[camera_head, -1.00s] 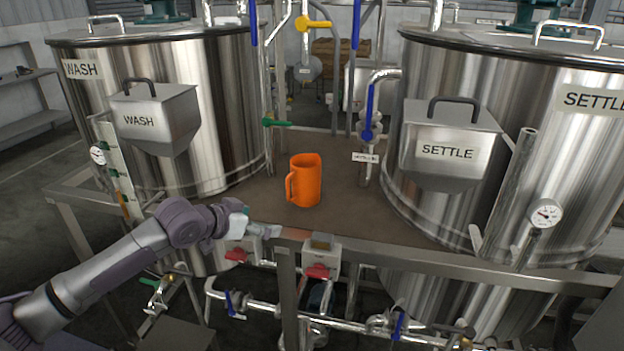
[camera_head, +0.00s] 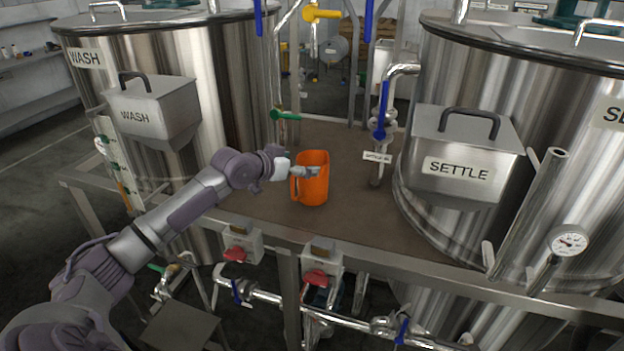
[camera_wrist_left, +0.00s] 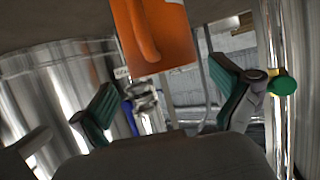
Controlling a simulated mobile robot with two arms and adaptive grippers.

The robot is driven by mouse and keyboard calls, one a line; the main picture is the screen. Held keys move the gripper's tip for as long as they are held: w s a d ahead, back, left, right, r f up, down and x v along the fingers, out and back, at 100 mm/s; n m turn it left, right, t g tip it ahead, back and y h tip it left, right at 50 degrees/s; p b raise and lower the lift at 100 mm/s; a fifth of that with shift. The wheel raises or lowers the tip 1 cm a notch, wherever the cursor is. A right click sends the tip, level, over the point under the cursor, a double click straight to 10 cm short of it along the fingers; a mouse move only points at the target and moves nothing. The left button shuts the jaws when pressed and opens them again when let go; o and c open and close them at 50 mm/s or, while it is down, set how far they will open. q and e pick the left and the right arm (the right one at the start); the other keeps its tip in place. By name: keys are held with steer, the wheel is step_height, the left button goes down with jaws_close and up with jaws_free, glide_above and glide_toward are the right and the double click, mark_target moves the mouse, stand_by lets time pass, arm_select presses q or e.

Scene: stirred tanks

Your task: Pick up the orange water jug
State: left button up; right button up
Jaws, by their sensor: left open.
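The orange water jug (camera_head: 314,187) stands upright on the brown platform between the two tanks, its handle toward the left. My left gripper (camera_head: 305,171) is at the jug's upper left side in the head view, in front of part of its wall near the handle. In the left wrist view the jug (camera_wrist_left: 163,30) with its handle shows at the top, beyond the open green-padded fingers of my left gripper (camera_wrist_left: 168,108). The fingers are spread wide with nothing between them. I cannot tell whether a finger touches the jug. My right gripper is not in view.
The steel WASH tank (camera_head: 228,100) stands left and the SETTLE tank (camera_head: 440,90) right, each with a box on its front. A metal rail (camera_head: 375,260) edges the platform (camera_head: 245,203).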

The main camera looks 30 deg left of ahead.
mark_target(312, 164)
arm_select(q)
steer(key=p+x, duration=0.1)
steer(key=x, duration=0.1)
steer(key=p+x, duration=0.1)
steer(key=x, duration=0.2)
steer(key=shift+s+a+f, duration=0.1)
steer(key=shift+f, duration=0.2)
steer(key=shift+c, duration=0.5)
steer(key=c, duration=1.6)
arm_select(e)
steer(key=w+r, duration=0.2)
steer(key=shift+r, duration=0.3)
